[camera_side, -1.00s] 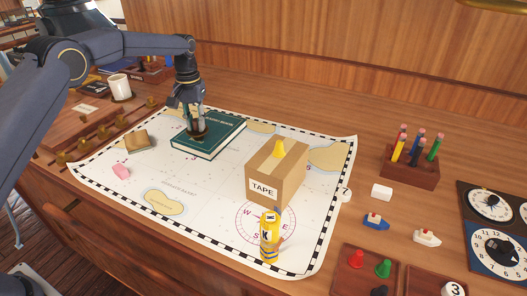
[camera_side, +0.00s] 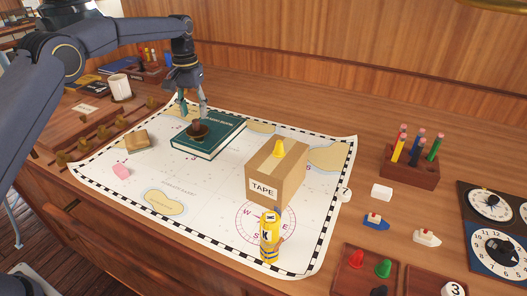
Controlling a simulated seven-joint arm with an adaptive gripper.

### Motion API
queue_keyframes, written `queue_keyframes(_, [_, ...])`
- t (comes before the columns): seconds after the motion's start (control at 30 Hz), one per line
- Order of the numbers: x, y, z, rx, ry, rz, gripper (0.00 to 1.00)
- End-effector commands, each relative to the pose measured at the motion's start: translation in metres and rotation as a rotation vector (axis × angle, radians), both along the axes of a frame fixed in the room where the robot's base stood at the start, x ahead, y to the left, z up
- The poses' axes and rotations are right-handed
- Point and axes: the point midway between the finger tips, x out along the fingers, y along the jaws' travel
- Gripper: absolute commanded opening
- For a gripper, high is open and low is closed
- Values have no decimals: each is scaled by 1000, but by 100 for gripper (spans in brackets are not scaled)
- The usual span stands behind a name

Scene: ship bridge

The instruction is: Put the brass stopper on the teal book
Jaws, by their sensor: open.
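The teal book (camera_side: 208,146) lies flat on the chart, left of the tape box. The brass stopper (camera_side: 197,129), a dark round base with a brownish knob, rests upright on the book's cover toward its left side. My gripper (camera_side: 193,112) is open and empty just above the stopper, with its fingers pointing down and apart from each other. The fingertips are close to the knob; I cannot tell whether one still touches it.
A cardboard tape box (camera_side: 277,172) with a yellow cone on top stands right of the book. A tan block (camera_side: 136,140) and a pink piece (camera_side: 121,171) lie left. The chart's (camera_side: 205,205) middle is clear.

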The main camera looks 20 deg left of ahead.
Motion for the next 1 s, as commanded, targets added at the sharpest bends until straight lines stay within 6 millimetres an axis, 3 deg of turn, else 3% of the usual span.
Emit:
queue_keyframes(0.2, [0,0,51,1,-3,1,47])
queue_keyframes(0.57, [-9,0,94,-1,-21,-7,47])
queue_keyframes(0.67, [-29,-2,123,-1,-62,-23,47])
queue_keyframes(0.77, [-66,-4,155,0,-123,-51,47])
queue_keyframes(0.9, [-134,-8,183,6,-214,-98,47])
queue_keyframes(1.0, [-188,-12,187,14,-278,-132,47])
